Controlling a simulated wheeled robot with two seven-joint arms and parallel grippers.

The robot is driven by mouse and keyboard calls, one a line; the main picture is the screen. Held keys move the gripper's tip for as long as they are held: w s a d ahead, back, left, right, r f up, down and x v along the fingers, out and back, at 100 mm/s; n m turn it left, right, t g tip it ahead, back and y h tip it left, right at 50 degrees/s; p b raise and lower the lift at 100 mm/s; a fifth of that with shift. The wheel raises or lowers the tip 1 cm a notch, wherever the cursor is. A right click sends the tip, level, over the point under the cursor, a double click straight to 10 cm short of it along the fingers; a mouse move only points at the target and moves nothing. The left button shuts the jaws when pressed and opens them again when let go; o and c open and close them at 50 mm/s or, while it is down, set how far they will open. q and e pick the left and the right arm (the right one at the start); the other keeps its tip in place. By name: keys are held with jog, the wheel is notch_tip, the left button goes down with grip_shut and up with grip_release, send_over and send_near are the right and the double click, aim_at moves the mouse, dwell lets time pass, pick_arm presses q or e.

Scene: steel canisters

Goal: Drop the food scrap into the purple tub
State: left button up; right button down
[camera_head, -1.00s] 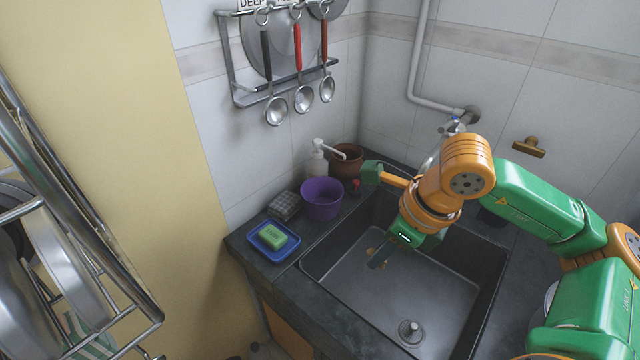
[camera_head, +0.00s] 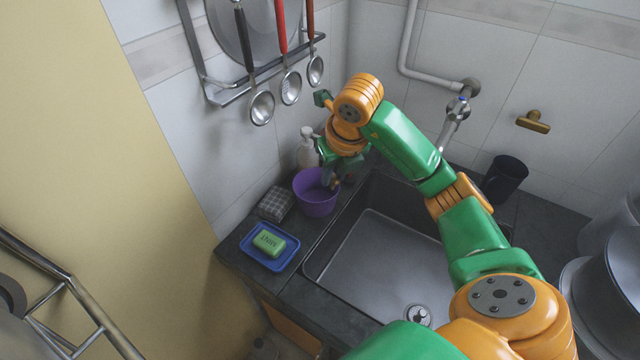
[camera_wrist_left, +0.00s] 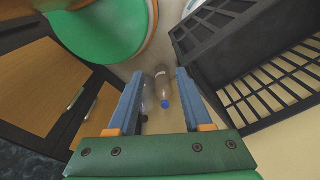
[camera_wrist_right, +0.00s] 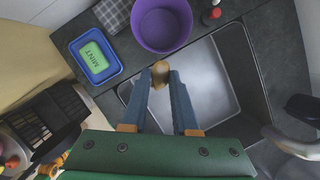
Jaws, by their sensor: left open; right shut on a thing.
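The purple tub (camera_head: 316,196) stands on the dark counter at the sink's left edge, and it also shows at the top of the right wrist view (camera_wrist_right: 163,27). My right gripper (camera_head: 331,181) is shut on the brown food scrap (camera_wrist_right: 160,73), which sits between its fingertips. In the head view these fingertips overlap the tub's right rim; the scrap is hidden or too small to make out there. The visible inside of the tub looks empty.
A blue tray (camera_head: 270,248) with green soap (camera_head: 268,243), a grey checked cloth (camera_head: 276,204) and a pump bottle (camera_head: 307,150) stand near the tub. The sink (camera_head: 385,258) lies to its right. Ladles (camera_head: 262,108) hang above. Plastic bottles (camera_wrist_left: 161,88) show below my left gripper.

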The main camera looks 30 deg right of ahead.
send_over(321, 207)
notch_tip(321, 207, down, 5)
jog(key=shift+d+f+p, duration=0.1)
jog(key=shift+p, duration=0.3)
jog(key=p+x, duration=0.1)
jog(key=x, duration=0.2)
jog(key=shift+s+f+p, duration=0.3)
jog(key=shift+p, duration=0.05)
jog(key=shift+w+f+b, duration=0.15)
jog(key=shift+f+b, duration=0.15)
jog(key=shift+f, duration=0.05)
jog(key=c, duration=0.7)
grip_release()
jog(key=shift+r, duration=0.1)
